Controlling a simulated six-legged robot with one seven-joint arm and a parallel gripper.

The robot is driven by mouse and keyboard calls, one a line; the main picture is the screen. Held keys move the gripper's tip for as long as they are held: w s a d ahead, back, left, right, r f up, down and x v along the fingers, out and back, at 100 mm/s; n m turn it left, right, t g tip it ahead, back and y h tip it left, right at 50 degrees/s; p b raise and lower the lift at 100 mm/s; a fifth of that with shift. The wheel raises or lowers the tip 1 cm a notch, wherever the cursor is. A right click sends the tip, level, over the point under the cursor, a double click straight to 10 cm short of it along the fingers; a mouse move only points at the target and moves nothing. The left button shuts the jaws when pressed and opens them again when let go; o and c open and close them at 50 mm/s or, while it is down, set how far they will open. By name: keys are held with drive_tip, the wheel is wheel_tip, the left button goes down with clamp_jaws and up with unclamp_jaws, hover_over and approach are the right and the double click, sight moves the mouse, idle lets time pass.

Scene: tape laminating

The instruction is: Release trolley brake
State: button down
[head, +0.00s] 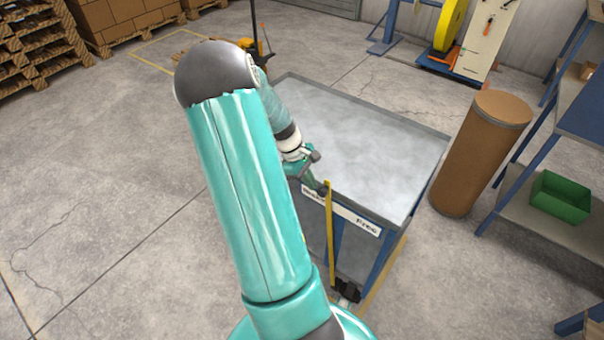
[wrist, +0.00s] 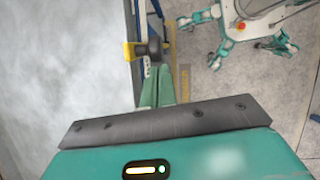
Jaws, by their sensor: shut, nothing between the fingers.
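The trolley (head: 372,135) has a broad grey top and a blue frame. On its near side a yellow brake lever (head: 330,235) stands roughly upright in front of a white label strip (head: 350,215). "Free" reads at the strip's right end; the word at its left end is partly hidden.
A brown drum (head: 475,155) stands close to the trolley's right. A blue-framed shelf with a green bin (head: 560,197) is farther right. Pallets with boxes (head: 115,15) are at the back left. The floor left of the trolley is clear.

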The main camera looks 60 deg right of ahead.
drive_tip(key=shift+s, duration=0.15)
drive_tip(key=s+a+t, duration=0.2)
drive_tip(key=s, duration=1)
drive_tip(key=shift+r, duration=0.3)
drive_tip(key=w+v, duration=0.2)
drive_tip(key=v, duration=1.1)
drive_tip(key=shift+a+f, duration=0.2)
drive_tip(key=shift+f, duration=0.05)
